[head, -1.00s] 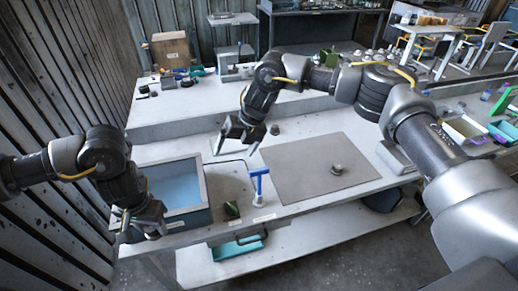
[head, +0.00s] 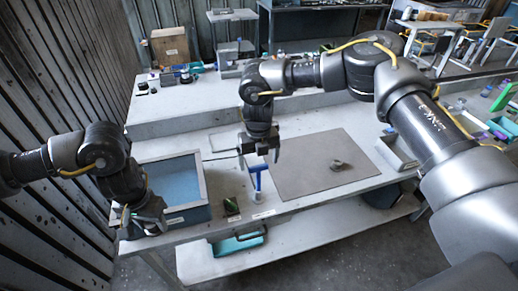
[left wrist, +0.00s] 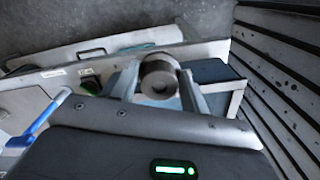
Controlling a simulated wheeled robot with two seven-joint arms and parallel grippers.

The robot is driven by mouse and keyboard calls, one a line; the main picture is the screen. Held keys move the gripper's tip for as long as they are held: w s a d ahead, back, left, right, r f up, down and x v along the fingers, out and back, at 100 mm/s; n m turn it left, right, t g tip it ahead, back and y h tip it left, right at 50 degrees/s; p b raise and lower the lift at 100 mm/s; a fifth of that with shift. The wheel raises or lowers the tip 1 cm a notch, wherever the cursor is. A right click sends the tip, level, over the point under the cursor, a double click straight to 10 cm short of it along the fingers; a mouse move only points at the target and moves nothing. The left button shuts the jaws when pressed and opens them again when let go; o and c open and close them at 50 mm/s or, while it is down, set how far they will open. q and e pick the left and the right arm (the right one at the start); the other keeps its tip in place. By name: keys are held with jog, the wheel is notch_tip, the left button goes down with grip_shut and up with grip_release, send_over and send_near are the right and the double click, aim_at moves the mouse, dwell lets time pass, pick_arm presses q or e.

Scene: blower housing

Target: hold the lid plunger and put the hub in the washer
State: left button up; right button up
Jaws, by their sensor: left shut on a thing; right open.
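The washer (head: 207,196) is a grey box with a blue inside at the left of the bench. My left gripper (head: 140,222) is at its front left corner. In the left wrist view, the left fingers (left wrist: 160,88) are shut on a grey cylinder with a hole in its end, seemingly the lid plunger (left wrist: 160,68). A small grey part, perhaps the hub (head: 340,165), lies on the grey mat (head: 300,180); its shape is too small to tell clearly. My right gripper (head: 260,158) is open and points down, between washer and mat, with no held part visible.
A dark switch box with green (head: 231,205) is beside the washer. A grey tray (head: 395,150) stands right of the mat. The mat is mostly clear.

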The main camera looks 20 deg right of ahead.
aim_at(258, 171)
jog(key=shift+f, duration=3.1)
